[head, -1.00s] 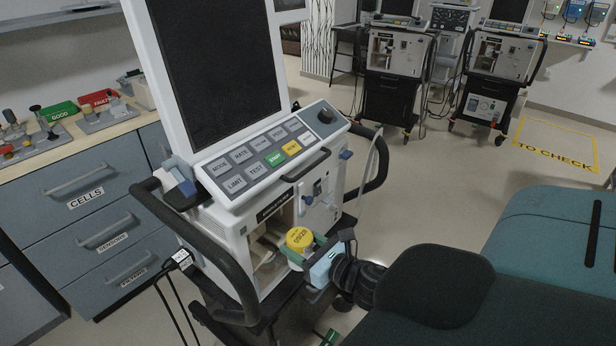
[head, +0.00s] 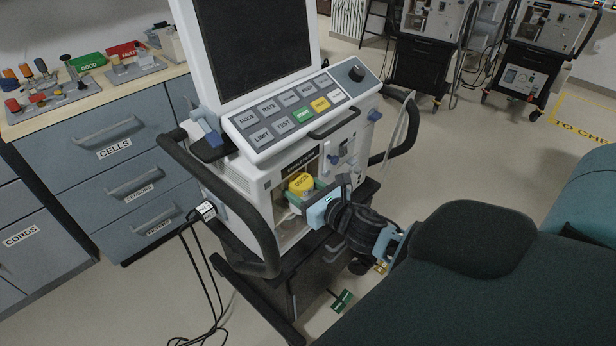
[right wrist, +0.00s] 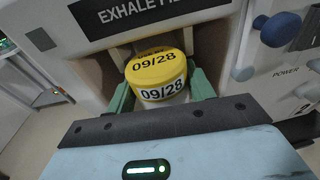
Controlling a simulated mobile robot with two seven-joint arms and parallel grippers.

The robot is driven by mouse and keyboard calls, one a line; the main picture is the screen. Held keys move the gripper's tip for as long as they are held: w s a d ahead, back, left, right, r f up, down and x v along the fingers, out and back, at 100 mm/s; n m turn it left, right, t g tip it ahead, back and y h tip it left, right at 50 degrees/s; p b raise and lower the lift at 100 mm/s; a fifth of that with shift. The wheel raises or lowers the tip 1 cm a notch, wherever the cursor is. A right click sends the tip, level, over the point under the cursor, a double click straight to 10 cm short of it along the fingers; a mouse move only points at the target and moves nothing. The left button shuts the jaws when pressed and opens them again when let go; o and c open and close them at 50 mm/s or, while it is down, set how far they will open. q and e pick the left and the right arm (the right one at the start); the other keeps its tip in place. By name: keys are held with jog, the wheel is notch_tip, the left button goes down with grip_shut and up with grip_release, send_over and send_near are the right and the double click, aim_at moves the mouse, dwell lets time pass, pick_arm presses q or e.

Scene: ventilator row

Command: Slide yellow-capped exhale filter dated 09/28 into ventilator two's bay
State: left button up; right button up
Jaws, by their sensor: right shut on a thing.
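The yellow-capped filter (head: 301,184) is at the mouth of the exhale filter bay on the near ventilator (head: 240,180). The bay (right wrist: 115,58) opens around and behind the filter, under the EXHALE label (right wrist: 150,12). The filter's lower part is hidden by the gripper. My left gripper is not in view.
A blue knob (right wrist: 281,29) sits right of the bay. Black handle bars (head: 225,200) flank the ventilator. A counter (head: 100,92) with GOOD and FAULT trays is at the left. More ventilators (head: 440,50) stand behind.

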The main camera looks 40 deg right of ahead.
aim_at(309, 197)
jog(key=shift+w+a, duration=0.15)
jog(key=shift+w, duration=0.7)
jog(key=shift+f+b, duration=0.3)
jog(key=shift+f, duration=0.1)
jog(key=shift+w+f, duration=0.1)
jog(key=shift+f, duration=0.1)
jog(key=o, duration=1.1)
jog(key=shift+s+d+r, duration=0.1)
jog(key=shift+s+r, duration=0.05)
jog(key=shift+s, duration=1.15)
jog(key=shift+s+d+r, duration=0.1)
jog(key=shift+s+r, duration=0.1)
jog(key=shift+s, duration=1.1)
jog(key=shift+s+r, duration=0.15)
jog(key=shift+s, duration=1.15)
